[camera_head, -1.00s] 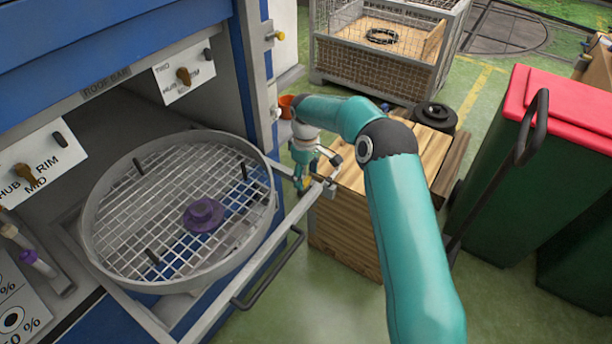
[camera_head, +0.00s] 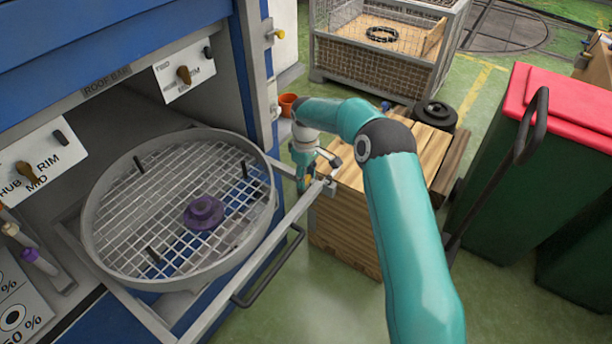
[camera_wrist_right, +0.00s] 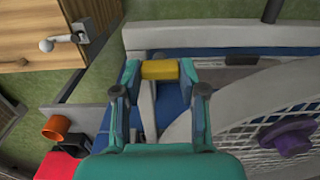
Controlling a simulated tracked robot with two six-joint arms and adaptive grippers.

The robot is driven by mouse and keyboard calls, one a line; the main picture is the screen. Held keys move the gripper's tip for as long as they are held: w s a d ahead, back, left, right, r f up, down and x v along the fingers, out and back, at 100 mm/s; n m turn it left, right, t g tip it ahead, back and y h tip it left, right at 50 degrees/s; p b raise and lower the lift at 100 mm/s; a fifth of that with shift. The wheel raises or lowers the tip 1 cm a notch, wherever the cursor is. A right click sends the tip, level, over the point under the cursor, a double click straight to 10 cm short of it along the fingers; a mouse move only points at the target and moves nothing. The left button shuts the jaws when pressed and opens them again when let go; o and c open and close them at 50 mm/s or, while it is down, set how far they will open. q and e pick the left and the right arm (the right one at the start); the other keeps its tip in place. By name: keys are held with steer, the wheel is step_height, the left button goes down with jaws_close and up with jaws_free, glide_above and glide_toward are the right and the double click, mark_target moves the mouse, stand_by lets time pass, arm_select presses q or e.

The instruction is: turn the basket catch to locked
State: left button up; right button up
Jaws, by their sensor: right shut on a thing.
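The round basket (camera_head: 265,205), with its wire mesh floor, sits on a pulled-out frame in front of the blue machine. My right gripper (camera_head: 304,181) is at the frame's right front corner, pointing down. In the right wrist view my right gripper (camera_wrist_right: 160,84) is shut on a yellow bar (camera_wrist_right: 160,70), which looks like the grip of the basket catch. The fingers stand on either side of it. In the head view only a bit of yellow shows by the fingers, and the catch's angle cannot be read. My left gripper is not in view.
A purple hub (camera_head: 203,214) and several dark pegs stand in the basket. A grey latch with a round knob (camera_wrist_right: 46,45) is on the wooden crate (camera_head: 345,225) close by. An orange cup (camera_head: 287,104) is behind my wrist. Green bins (camera_head: 510,170) stand at right.

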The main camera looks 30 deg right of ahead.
steer(key=m+b, duration=0.2)
steer(key=m, duration=0.1)
steer(key=shift+m, duration=0.3)
steer(key=m+b, duration=0.2)
steer(key=m, duration=0.2)
steer(key=shift+m, duration=0.3)
steer(key=m+b, duration=0.1)
steer(key=m, duration=0.4)
steer(key=shift+m+b, duration=0.45)
steer(key=shift+m, duration=1.85)
steer(key=o, duration=1.1)
steer(key=shift+o, duration=0.2)
steer(key=shift+r, duration=0.1)
